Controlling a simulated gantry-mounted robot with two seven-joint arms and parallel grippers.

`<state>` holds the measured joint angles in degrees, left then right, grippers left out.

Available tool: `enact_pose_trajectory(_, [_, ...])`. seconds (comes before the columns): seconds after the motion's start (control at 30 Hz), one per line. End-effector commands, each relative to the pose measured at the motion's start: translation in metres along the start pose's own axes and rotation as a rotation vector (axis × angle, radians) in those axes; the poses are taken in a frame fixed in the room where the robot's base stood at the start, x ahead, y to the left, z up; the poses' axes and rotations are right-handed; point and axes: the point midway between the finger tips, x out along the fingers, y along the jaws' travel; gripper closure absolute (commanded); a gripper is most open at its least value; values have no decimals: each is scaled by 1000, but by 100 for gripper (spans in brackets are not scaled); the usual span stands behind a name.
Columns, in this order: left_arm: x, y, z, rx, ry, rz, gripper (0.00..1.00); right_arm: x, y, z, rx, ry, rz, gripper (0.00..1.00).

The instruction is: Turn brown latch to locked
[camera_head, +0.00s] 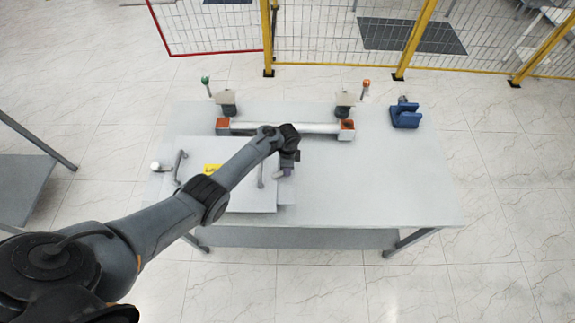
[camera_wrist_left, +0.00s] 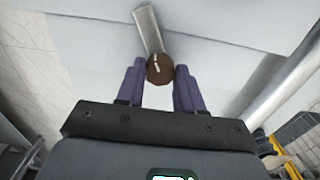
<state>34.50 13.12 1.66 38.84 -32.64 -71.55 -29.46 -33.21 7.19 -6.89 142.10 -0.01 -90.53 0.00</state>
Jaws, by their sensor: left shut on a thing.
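The brown latch (camera_wrist_left: 159,69) is a round brown knob with a light line on it, and a grey metal bar (camera_wrist_left: 148,30) runs from it toward the top of the left wrist view. My left gripper (camera_wrist_left: 160,80) has its two purple fingers on either side of the brown knob and is shut on it. In the head view my left gripper (camera_head: 287,171) is over the right edge of the grey panel (camera_head: 245,201) on the table. The knob is hidden there behind the gripper. My right gripper is not in view.
The panel carries a yellow label (camera_head: 212,169) and curved handles. A metal bar with orange ends (camera_head: 346,126) lies behind it, near two clamps with green and orange knobs. A blue block (camera_head: 405,115) stands at the back right. The table's right side (camera_head: 400,185) is clear.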

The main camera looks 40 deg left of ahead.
Motion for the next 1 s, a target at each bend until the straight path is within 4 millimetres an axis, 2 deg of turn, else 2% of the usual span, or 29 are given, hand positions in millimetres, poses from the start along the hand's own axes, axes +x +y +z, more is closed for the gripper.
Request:
enact_pose_trajectory(0.2, [1,0,1,187,-1,-1,94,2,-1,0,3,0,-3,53])
enact_pose_trajectory(0.5, [1,0,0,373,-1,0,94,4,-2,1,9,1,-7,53])
enact_pose_trajectory(1.0, [0,0,0,459,0,0,94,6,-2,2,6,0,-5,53])
